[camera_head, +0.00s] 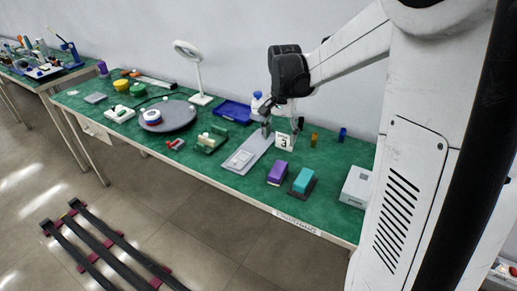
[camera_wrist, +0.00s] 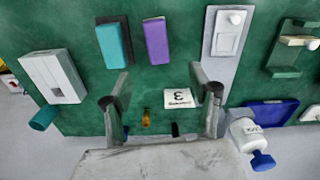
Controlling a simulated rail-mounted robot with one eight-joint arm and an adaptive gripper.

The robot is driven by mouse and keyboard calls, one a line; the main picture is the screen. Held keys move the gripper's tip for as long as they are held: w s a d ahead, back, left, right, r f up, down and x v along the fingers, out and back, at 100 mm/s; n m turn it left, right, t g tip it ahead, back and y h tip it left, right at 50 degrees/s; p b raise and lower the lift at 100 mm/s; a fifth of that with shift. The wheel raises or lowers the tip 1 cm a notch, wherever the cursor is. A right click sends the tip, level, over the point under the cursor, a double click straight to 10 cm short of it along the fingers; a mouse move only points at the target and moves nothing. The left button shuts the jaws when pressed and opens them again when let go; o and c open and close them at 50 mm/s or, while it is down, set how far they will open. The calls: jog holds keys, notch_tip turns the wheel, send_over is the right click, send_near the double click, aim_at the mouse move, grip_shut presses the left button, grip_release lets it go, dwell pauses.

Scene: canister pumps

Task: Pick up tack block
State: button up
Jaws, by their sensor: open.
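No block carries a label that reads as the tack block. A purple block (camera_head: 278,173) lies on the green table near its front edge; it also shows in the wrist view (camera_wrist: 157,41). A teal block (camera_head: 302,180) lies on a dark base to its right, and in the wrist view (camera_wrist: 114,44) it is left of the purple one. My gripper (camera_head: 281,118) is above the table, behind both blocks. In the wrist view its open fingers (camera_wrist: 162,82) are wide apart, with nothing held between them.
A grey plate (camera_head: 248,152) lies left of the purple block. A white box (camera_head: 356,187) is at the right. A white bottle (camera_wrist: 246,132) and a blue tray (camera_head: 233,111) are nearby. Bare green table separates the white box and teal block.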

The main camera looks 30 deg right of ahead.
send_over(278, 168)
jog(key=f, duration=0.5)
jog(key=f+b, duration=0.1)
jog(key=f, duration=0.2)
jog(key=shift+w+d+f, duration=0.15)
jog(key=shift+w+f, duration=0.05)
jog(key=shift+w, duration=0.1)
jog(key=shift+s+f, duration=0.2)
jog(key=shift+f, duration=1.15)
jog(key=shift+s+f, duration=0.15)
jog(key=shift+f, duration=1.2)
jog(key=shift+c, duration=0.5)
jog(key=c, duration=1.1)
